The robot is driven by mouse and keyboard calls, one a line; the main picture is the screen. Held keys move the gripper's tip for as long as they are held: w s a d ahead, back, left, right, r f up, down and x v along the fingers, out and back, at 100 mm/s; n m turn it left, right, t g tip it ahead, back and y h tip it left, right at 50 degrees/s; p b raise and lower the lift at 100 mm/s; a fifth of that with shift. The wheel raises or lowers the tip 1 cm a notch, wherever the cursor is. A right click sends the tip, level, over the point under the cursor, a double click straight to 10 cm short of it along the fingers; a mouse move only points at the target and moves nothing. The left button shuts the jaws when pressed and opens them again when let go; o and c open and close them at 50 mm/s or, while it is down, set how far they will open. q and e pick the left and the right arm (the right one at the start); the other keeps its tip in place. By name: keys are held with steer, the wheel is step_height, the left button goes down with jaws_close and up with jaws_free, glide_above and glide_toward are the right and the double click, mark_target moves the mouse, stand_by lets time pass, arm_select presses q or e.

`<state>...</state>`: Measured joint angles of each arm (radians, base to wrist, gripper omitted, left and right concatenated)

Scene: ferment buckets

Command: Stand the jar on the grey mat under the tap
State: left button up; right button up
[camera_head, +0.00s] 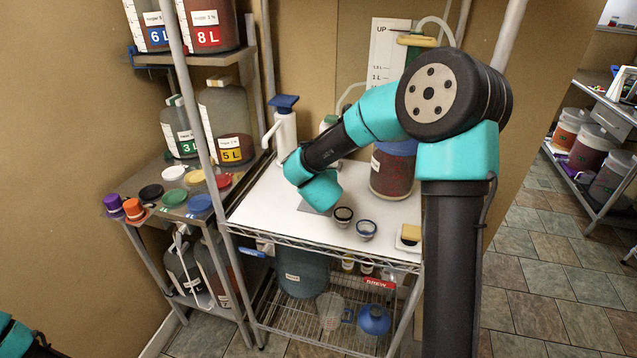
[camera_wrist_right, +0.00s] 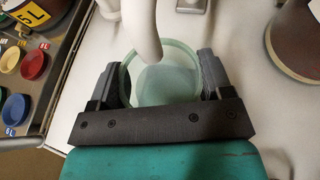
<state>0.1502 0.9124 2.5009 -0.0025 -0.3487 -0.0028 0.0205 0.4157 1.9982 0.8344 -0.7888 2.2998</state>
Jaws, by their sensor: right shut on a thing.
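The jar (camera_wrist_right: 165,92) is pale green clear glass, seen from above in the right wrist view. My right gripper (camera_wrist_right: 164,72) is shut on it, with one dark finger on each side. A white curved spout (camera_wrist_right: 143,30) reaches over the jar's far rim. It looks like the tap. In the head view my right wrist hides the jar and gripper. I cannot tell whether the jar touches the mat. My left gripper is out of view.
A white pump bottle with a blue top (camera_head: 285,125) stands behind my wrist. A dark-red bucket (camera_head: 391,172) stands at right. Coloured lids (camera_head: 200,203) cover the left shelf.

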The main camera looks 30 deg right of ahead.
steer(key=shift+w, duration=0.1)
steer(key=shift+w+d, duration=0.25)
steer(key=shift+f, duration=1.75)
steer(key=shift+f, duration=0.15)
steer(key=o, duration=1.1)
steer(key=v, duration=1.2)
